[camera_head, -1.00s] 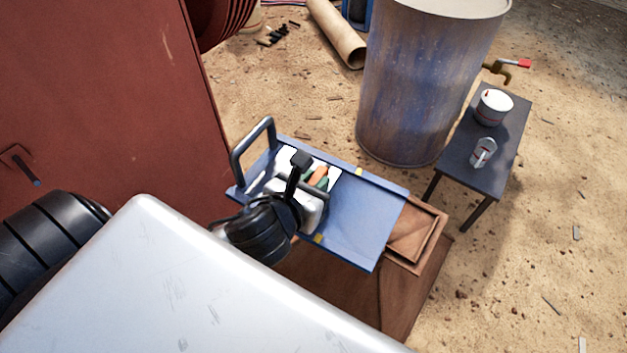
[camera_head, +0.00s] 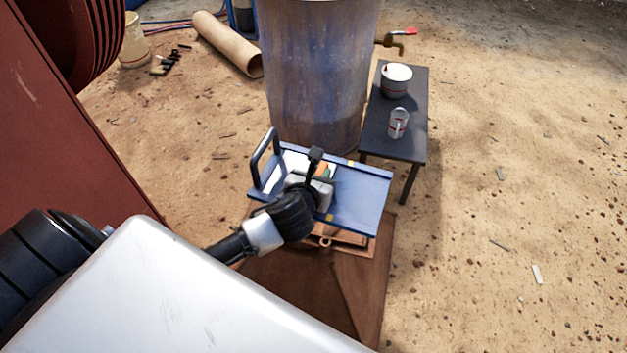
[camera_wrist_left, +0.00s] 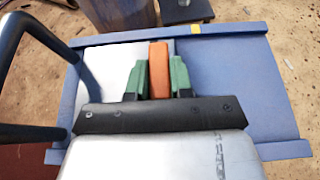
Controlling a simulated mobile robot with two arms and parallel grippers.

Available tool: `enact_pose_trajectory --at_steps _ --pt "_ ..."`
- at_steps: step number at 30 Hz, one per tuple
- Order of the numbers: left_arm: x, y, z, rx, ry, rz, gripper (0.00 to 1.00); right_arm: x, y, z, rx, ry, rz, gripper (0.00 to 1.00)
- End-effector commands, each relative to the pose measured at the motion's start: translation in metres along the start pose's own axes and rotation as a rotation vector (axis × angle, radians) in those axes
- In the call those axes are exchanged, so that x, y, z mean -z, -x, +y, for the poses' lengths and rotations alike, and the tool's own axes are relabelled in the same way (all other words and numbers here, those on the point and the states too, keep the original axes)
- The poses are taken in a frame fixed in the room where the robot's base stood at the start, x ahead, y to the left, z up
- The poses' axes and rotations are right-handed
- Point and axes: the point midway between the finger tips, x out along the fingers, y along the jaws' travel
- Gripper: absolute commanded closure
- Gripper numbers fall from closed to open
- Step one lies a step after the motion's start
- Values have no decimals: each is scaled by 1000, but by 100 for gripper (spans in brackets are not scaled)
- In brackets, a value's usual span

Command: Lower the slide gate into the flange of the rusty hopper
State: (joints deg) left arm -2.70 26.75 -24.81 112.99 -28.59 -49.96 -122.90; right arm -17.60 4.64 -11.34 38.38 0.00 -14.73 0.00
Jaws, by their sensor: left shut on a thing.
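The slide gate (camera_head: 360,203) is a flat blue plate with raised edges, a bright metal area and a grey loop handle (camera_head: 263,160) at its left end. My left gripper (camera_head: 324,172) is over the gate, its green fingertips shut on an orange tab. The wrist view shows this tab (camera_wrist_left: 159,68) between the fingers, with the gate (camera_wrist_left: 235,80) spread beneath. The rusty hopper (camera_head: 300,290) is below the gate. The gate covers most of its flange (camera_head: 345,241); only a near part shows. I cannot tell whether gate and flange touch. My right gripper is out of view.
A large blue-grey rusty barrel (camera_head: 320,80) stands close behind the gate. A dark small table (camera_head: 400,110) with a white tub (camera_head: 396,80) and a cup (camera_head: 398,123) is behind right. A red machine body (camera_head: 60,150) is at left. Sandy ground at right is mostly open.

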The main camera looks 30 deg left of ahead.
Motion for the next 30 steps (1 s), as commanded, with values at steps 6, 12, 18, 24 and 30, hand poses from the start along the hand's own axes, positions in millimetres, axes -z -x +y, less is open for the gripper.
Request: enact_pose_trajectory --at_steps 6,12,18,24,30 --pt "40 -62 12 -42 19 -9 100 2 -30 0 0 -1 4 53" --pt "74 -108 22 -70 32 -8 100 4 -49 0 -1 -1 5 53" --pt "95 -135 28 -85 38 -9 100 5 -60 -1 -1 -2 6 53" --pt "103 -145 31 -90 41 -10 100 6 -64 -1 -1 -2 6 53" --pt "103 -146 31 -90 41 -10 100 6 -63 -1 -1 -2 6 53"
